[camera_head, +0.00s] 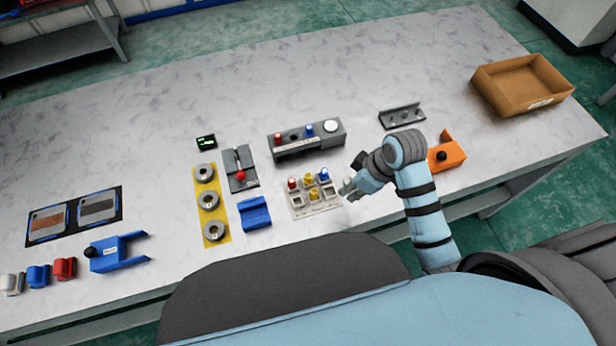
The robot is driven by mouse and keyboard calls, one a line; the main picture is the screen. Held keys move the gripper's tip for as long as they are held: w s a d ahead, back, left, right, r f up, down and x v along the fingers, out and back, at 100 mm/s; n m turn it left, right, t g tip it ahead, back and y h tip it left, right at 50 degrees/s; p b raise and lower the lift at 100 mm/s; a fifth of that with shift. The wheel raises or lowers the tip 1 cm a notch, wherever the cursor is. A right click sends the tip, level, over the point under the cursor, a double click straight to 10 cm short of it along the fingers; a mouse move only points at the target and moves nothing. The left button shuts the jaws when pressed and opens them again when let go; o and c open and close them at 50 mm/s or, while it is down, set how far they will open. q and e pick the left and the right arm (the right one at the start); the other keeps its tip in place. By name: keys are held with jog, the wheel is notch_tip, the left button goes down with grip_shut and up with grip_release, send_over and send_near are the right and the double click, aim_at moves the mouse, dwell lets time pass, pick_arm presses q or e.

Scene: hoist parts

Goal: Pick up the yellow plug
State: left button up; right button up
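Small yellow plugs stand in a light tray (325,207) near the table's front edge. One yellow plug (309,178) is in the back row, between a red plug (292,184) and a blue plug (324,174). Another yellow plug (313,194) is nearer the front. My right gripper (347,190) is just to the right of the tray, apart from the plugs. Its fingers are small in view, and I cannot tell whether they are open or shut. No plug shows between them. My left gripper is not in view.
Behind the tray is a grey block (297,146) with plugs and a white button. A blue holder (254,214) and a yellow strip (215,241) with round parts are to the left. An orange part (449,155) lies beside my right arm. A cardboard box (514,102) stands back right.

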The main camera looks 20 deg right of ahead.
aim_at(310, 176)
jog(key=w+a+r+n+y, duration=0.2)
jog(key=w+a+r+n, duration=0.1)
jog(key=w+r+n, duration=0.3)
jog(key=shift+m+g, duration=0.4)
jog(key=shift+m, duration=0.1)
jog(key=x, duration=0.4)
jog(key=b+x, duration=0.1)
jog(key=x, duration=0.4)
jog(key=w+b+x, duration=0.1)
jog(key=x, duration=0.3)
jog(key=shift+a+f, duration=0.2)
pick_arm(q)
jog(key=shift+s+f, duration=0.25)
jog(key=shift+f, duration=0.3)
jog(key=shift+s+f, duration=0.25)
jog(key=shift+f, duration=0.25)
pick_arm(e)
jog(key=c, duration=0.5)
